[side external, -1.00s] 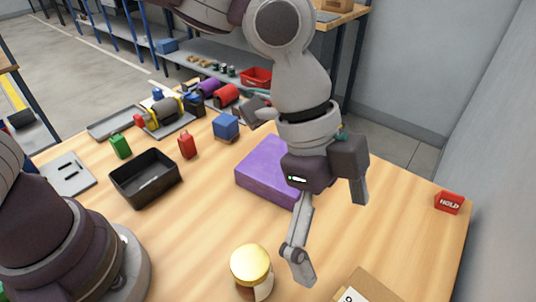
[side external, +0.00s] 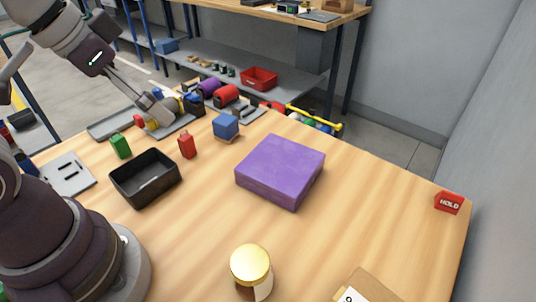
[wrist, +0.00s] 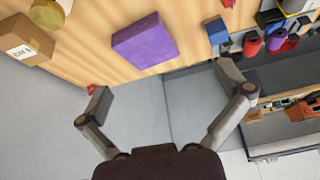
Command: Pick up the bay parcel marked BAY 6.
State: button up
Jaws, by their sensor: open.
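A brown cardboard parcel (wrist: 25,40) with a white label lies at the upper left of the wrist view. In the side external view a brown box (side external: 368,287) with a white label is cut off by the bottom edge. My gripper (wrist: 164,84) is open and empty, its fingers spread wide. In the side external view my gripper (side external: 85,110) is at the upper left, far from the box, with one finger in front of the back-left trays.
A purple block (side external: 280,170) lies mid-table. A gold-lidded jar (side external: 250,270) stands near the brown box. A black bin (side external: 145,178), a blue cube (side external: 226,126), and small red and green items are at left. A red HOLD block (side external: 449,202) sits at right; the table before it is clear.

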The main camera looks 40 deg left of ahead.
jog(key=shift+s+a+f+n, duration=0.4)
jog(key=shift+a+n, duration=0.1)
jog(key=shift+a, duration=0.15)
jog(key=w+d+f+m+g+h, duration=0.15)
jog(key=w+d+m, duration=0.25)
jog(key=d+m, duration=0.6)
jog(key=w+d+m+g, duration=0.25)
jog(key=d+m, duration=0.55)
jog(key=m, duration=0.5)
jog(key=s+d+f+m, duration=0.1)
jog(key=d+f+m, duration=0.1)
jog(key=d+m, duration=0.2)
jog(key=s+d+f+m, duration=0.1)
jog(key=d+f+m, duration=0.1)
jog(key=d+m, duration=0.2)
jog(key=s+d+f+m, duration=0.1)
jog(key=d+f+m, duration=0.2)
jog(key=d+m, duration=0.1)
jog(key=shift+s+d+m+g, duration=0.1)
jog(key=shift+s+m+g, duration=0.25)
jog(key=shift+m, duration=0.35)
jog(key=f, duration=0.3)
jog(key=d+f, duration=0.1)
jog(key=f, duration=0.6)
jog(key=shift+w+d+f, duration=0.15)
jog(key=shift+w+d, duration=0.2)
jog(key=shift+d, duration=0.05)
jog(key=c, duration=1.1)
